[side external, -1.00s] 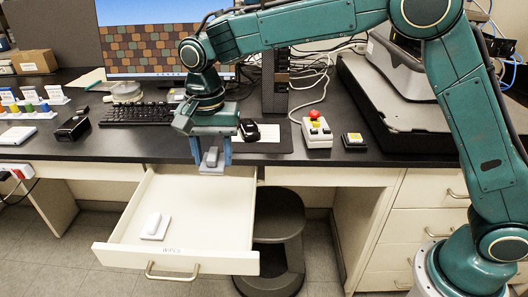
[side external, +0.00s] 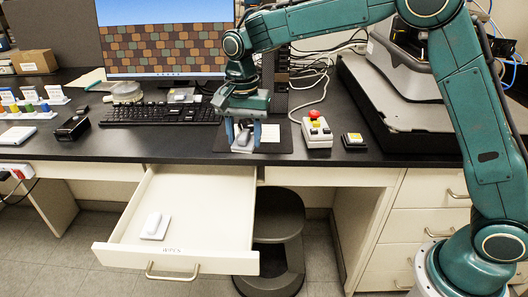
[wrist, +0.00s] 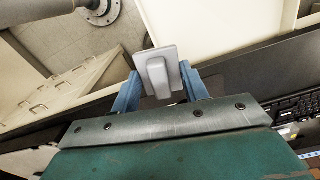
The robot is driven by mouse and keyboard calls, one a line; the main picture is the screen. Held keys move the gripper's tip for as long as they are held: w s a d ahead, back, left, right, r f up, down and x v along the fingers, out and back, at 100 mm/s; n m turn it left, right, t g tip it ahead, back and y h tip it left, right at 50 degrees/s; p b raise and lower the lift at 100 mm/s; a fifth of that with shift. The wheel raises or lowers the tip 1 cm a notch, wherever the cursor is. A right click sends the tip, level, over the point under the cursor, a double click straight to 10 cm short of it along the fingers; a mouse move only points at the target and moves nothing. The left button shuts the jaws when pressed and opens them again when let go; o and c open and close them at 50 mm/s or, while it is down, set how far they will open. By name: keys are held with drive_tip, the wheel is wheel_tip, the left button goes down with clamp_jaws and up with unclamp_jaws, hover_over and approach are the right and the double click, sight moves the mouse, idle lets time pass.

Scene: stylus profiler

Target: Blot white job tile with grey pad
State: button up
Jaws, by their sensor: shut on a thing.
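My gripper (side external: 243,141) is shut on the grey pad (side external: 242,144), a flat plate with a raised handle. The pad also shows between the blue fingers in the wrist view (wrist: 157,72). In the side view I hold it over the front part of a dark mat on the bench. A flat white piece (side external: 270,133) on that mat shows just right of my gripper, partly hidden by it. I cannot tell for sure whether it is the white job tile, nor whether the pad touches anything.
The open drawer (side external: 217,231) below the bench holds a white pad with a handle (side external: 154,224). A keyboard (side external: 162,113) and monitor are behind left.

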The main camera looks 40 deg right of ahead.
drive_tip(key=s+d+m, duration=0.1)
drive_tip(key=d, duration=0.8)
drive_tip(key=s+d+f+m, duration=0.1)
drive_tip(key=s+d+m, duration=0.1)
drive_tip(key=d, duration=0.7)
drive_tip(key=s+d+f+m, duration=0.1)
drive_tip(key=s+d+m, duration=0.1)
drive_tip(key=d, duration=0.7)
drive_tip(key=shift+s, duration=0.15)
drive_tip(key=m, duration=0.2)
hover_over(355, 136)
drive_tip(key=shift+s+f, duration=0.1)
drive_tip(key=shift+f, duration=0.25)
drive_tip(key=shift+f, duration=0.1)
drive_tip(key=shift+f, duration=1.8)
drive_tip(key=shift+f, duration=0.7)
drive_tip(key=shift+r, duration=3.1)
